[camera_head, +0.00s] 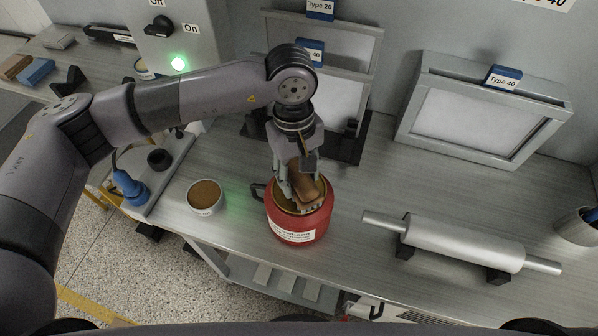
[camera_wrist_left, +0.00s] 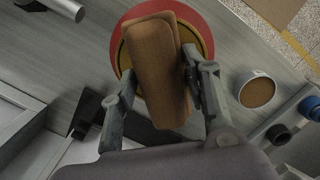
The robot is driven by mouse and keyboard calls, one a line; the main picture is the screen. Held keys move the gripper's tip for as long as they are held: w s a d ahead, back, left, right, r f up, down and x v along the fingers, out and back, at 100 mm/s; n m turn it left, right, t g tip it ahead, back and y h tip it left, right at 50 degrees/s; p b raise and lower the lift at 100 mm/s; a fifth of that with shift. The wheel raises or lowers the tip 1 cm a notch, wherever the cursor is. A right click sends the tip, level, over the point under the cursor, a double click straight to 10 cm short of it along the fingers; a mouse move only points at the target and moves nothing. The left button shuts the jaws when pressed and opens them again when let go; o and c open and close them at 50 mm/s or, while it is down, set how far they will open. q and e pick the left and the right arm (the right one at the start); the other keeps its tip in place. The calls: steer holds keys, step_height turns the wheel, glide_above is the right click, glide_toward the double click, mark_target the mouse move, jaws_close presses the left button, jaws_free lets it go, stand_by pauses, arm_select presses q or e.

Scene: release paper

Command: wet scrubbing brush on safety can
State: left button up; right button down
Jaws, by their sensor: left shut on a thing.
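The safety can (camera_head: 296,229) is a red round can with a yellowish top and a white label, standing on the bench near its front edge. My left gripper (camera_head: 297,183) points down over the can and is shut on the scrubbing brush (camera_head: 311,188). The brush has a brown wooden body, and pale bristles show at its lower end, over the can's top. In the left wrist view the brush (camera_wrist_left: 155,70) sits between the two fingers, with the can's red rim (camera_wrist_left: 198,32) behind it. Whether the bristles touch the can's top cannot be told. My right gripper is not in view.
A round tin with a brown top (camera_head: 205,196) stands left of the can. A metal roller (camera_head: 465,244) lies on supports to the right. Framed screens, one a Type 40 frame (camera_head: 480,118), stand at the back. A control box (camera_head: 178,40) with a green light is back left.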

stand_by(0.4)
arm_select(q)
steer(key=shift+r+p, duration=0.7)
steer(key=shift+r, duration=2.8)
steer(key=shift+a, duration=0.1)
